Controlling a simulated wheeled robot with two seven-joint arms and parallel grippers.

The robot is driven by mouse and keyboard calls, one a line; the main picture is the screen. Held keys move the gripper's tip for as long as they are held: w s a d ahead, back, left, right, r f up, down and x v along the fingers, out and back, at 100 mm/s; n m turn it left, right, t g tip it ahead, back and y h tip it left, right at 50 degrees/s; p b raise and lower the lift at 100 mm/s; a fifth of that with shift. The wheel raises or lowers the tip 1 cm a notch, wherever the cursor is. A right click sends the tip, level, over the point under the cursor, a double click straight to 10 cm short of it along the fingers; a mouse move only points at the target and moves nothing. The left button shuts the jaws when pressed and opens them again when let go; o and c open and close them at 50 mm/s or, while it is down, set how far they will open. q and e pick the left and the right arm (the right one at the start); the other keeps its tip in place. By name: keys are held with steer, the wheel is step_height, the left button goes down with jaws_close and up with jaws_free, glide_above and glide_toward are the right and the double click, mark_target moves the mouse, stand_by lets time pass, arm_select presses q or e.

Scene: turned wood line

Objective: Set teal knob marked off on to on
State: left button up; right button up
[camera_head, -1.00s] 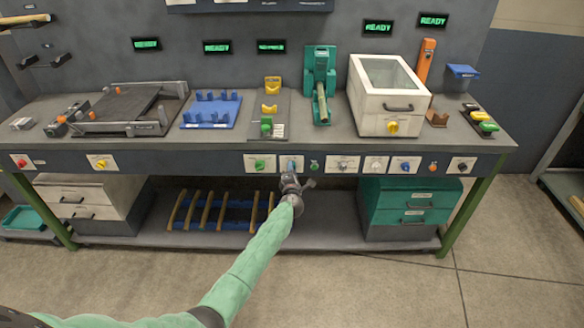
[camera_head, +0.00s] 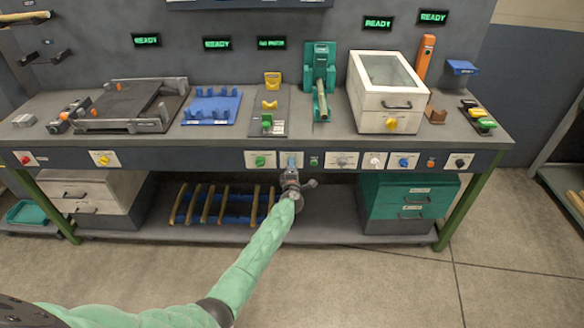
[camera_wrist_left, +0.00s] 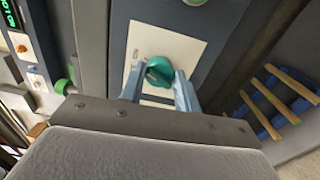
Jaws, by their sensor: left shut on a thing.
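The teal knob (camera_wrist_left: 159,70) sits on a cream plate (camera_wrist_left: 190,35) on the bench's front panel and shows in the left wrist view. My left gripper (camera_wrist_left: 157,84) has its pale blue fingers shut on the knob, one on each side. In the head view my left gripper (camera_head: 291,163) is at the second plate of the middle group, and its fingers cover the knob there. The plate's small markings are too blurred to read. My right gripper is not in view.
A green knob (camera_head: 260,161) is close on the left and a small green button (camera_head: 314,161) close on the right. More controls, such as a blue knob (camera_head: 403,162), line the panel. Below are a shelf with wooden rods (camera_head: 222,205) and a teal drawer unit (camera_head: 410,205).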

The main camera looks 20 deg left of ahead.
arm_select(q)
steer(key=shift+f, duration=0.1)
steer(key=o, duration=1)
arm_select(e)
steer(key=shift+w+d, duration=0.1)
arm_select(q)
steer(key=shift+s, duration=0.1)
steer(key=v, duration=0.7)
steer(key=shift+s+d, duration=0.2)
steer(key=shift+s, duration=0.1)
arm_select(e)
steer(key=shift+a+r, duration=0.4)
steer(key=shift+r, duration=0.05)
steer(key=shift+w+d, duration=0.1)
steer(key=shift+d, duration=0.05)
